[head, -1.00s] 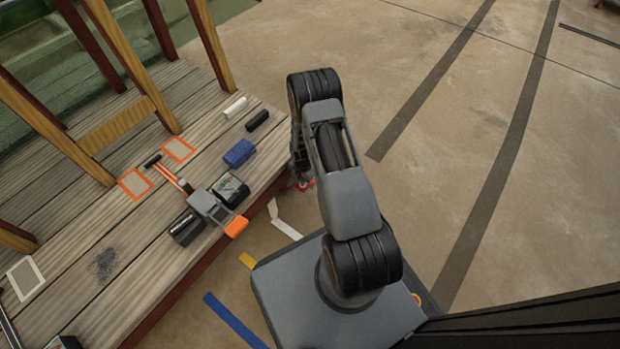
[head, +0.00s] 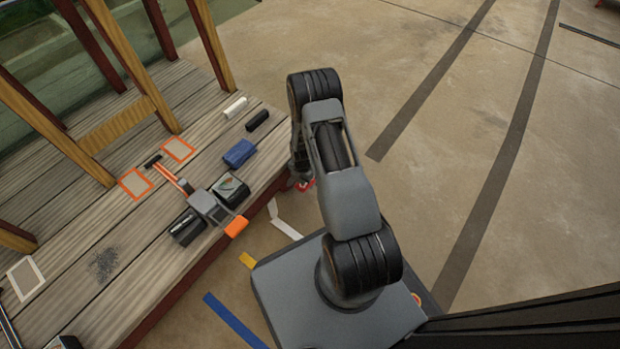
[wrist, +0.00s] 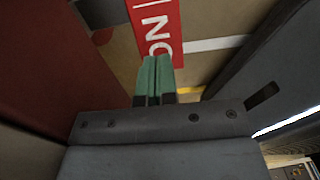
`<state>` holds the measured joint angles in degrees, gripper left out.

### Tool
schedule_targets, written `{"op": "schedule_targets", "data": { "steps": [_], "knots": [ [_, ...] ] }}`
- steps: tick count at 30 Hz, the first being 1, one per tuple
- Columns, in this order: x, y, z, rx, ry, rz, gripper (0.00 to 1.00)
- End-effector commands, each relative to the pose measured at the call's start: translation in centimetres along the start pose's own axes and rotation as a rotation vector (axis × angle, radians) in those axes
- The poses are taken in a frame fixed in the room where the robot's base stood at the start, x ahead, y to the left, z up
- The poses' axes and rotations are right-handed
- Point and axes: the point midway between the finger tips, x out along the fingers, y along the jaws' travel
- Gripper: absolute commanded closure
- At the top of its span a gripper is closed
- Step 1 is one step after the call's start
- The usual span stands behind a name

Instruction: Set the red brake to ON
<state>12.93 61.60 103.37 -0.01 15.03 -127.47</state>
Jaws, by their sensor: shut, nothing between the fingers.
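A red panel with white lettering (wrist: 156,25) shows at the top of the wrist view; the letters O and N are turned sideways and a white bar stands above them. A small red piece also shows in the head view (head: 305,186), low beside the deck edge and partly hidden by my arm. My gripper (wrist: 154,66) is shut and empty. Its two green fingers lie together and overlap the lower part of the red panel in the wrist view; I cannot tell whether they touch it. No brake lever is clearly visible, and its setting cannot be read.
A wooden deck (head: 105,261) with posts fills the left. A grey and black device (head: 207,207), a blue block (head: 239,153), a black cylinder (head: 257,120) and a white cylinder (head: 235,107) lie on it. A dark red surface (wrist: 45,60) stands left of my fingers. Floor on the right is open.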

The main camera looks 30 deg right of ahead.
Motion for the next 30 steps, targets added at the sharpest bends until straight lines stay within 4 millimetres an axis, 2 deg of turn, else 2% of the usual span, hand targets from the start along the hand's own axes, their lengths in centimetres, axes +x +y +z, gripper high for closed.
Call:
{"op": "schedule_targets", "data": {
  "steps": [30],
  "knots": [
    [1.4, 0.0, 0.0, 0.000, 0.000, 0.000, 1.00]
  ]
}}
